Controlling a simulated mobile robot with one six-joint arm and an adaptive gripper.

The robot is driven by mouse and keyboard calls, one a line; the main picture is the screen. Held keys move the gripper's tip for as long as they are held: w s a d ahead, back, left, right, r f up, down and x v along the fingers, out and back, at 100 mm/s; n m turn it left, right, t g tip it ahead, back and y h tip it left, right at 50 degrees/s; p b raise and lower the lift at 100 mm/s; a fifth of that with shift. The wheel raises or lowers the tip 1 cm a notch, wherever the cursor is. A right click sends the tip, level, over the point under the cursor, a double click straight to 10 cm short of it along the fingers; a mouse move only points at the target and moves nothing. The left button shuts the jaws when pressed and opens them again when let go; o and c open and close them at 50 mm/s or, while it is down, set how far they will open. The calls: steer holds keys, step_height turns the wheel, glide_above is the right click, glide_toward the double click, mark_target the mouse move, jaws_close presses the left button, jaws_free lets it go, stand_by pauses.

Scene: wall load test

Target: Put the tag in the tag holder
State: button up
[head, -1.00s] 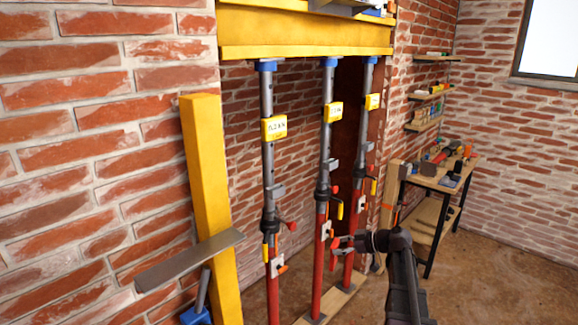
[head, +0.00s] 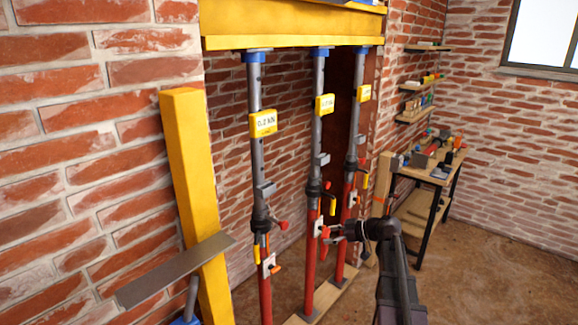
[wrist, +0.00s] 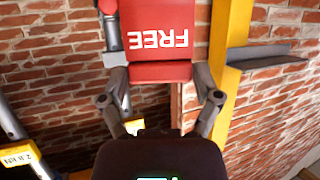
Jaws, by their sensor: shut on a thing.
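A red tag marked FREE (wrist: 158,42), upside down in the wrist view, sits between my fingers. My gripper (wrist: 160,74) is shut on it. In the head view my gripper (head: 342,233) is at the middle prop (head: 312,258), with a small red piece at its tip, likely the tag. Small pale plates, which look like tag holders, sit on the left prop (head: 269,266), the middle prop (head: 319,226) and the right prop (head: 353,198). Whether the tag touches a holder cannot be told.
A yellow beam (head: 290,27) rests above the props. A yellow post (head: 190,180) with a grey metal plate (head: 175,270) stands at the left. A workbench (head: 430,172) with tools stands at the right. Open floor lies in front of it.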

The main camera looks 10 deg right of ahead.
steer(key=shift+a+r, duration=0.1)
steer(key=shift+a, duration=0.05)
steer(key=m+t+h+p, duration=0.3)
steer(key=m+p, duration=0.1)
steer(key=p, duration=1.4)
glide_toward(262, 167)
steer(key=s+d, duration=0.2)
steer(key=s, duration=0.2)
steer(key=shift+w+d+r+t, duration=0.15)
steer(key=shift+d+r+t, duration=0.15)
steer(key=shift+r, duration=0.1)
steer(key=shift+w+a, duration=0.1)
steer(key=shift+a, duration=0.05)
steer(key=shift+w+a+f+b, duration=0.1)
steer(key=shift+w+a+b, duration=0.05)
steer(key=shift+w+a, duration=1)
steer(key=shift+w+a+f+b, duration=0.1)
steer(key=shift+w+a, duration=0.6)
steer(key=shift+w, duration=0.8)
steer(key=shift+w+a+f+b, duration=0.1)
steer(key=shift+w+a+b, duration=0.05)
steer(key=shift+w+a, duration=1)
steer(key=shift+w+d, duration=0.15)
steer(key=shift+d, duration=0.05)
steer(key=shift+r, duration=0.1)
steer(key=shift+f+b, duration=1.5)
steer(key=shift+f, duration=0.05)
